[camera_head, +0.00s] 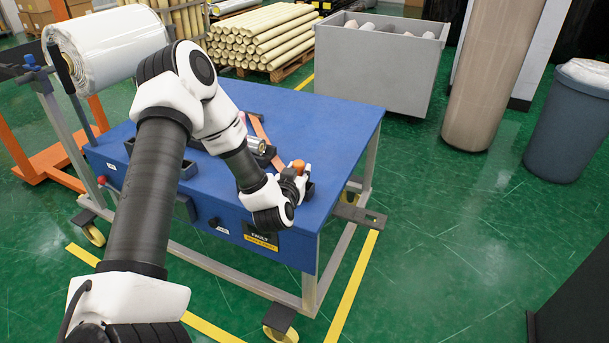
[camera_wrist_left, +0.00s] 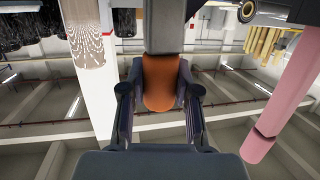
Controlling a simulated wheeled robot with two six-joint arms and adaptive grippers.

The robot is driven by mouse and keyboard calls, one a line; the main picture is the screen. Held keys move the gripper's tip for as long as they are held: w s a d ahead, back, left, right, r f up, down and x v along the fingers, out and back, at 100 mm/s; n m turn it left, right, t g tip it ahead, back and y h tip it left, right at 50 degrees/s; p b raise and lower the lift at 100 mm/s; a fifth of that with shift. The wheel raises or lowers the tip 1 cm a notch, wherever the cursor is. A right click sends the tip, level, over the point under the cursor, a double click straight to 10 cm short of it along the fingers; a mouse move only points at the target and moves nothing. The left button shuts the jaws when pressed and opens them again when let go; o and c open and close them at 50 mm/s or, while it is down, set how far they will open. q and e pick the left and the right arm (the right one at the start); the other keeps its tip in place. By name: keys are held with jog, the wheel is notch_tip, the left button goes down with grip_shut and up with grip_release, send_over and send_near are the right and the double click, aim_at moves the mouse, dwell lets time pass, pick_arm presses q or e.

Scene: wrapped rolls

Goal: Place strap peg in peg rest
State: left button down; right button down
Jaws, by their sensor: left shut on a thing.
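The strap peg shows as an orange knob (camera_head: 298,165) at my left gripper (camera_head: 289,181), above the front right part of the blue table. In the left wrist view an orange-brown piece (camera_wrist_left: 158,84) sits between the two dark fingers of the left gripper (camera_wrist_left: 160,98), which is shut on it. An orange strap (camera_head: 258,127) lies on the table behind the gripper, near a silver cylinder in a dark holder (camera_head: 262,153). I cannot tell which part is the peg rest. The right gripper is out of view.
The blue table (camera_head: 335,112) has bare room at its back and right.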

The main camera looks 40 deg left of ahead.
pick_arm(q)
jog(key=w+f, duration=0.1)
jog(key=w+a+f, duration=0.2)
jog(key=w, duration=0.1)
jog(key=shift+w+f+b, duration=0.1)
jog(key=shift+f+b, duration=0.25)
jog(key=shift+b, duration=0.05)
jog(key=shift+w+f, duration=0.1)
jog(key=shift+f, duration=0.1)
jog(key=c, duration=0.8)
grip_release()
jog(key=shift+f, duration=0.1)
jog(key=shift+c, duration=0.2)
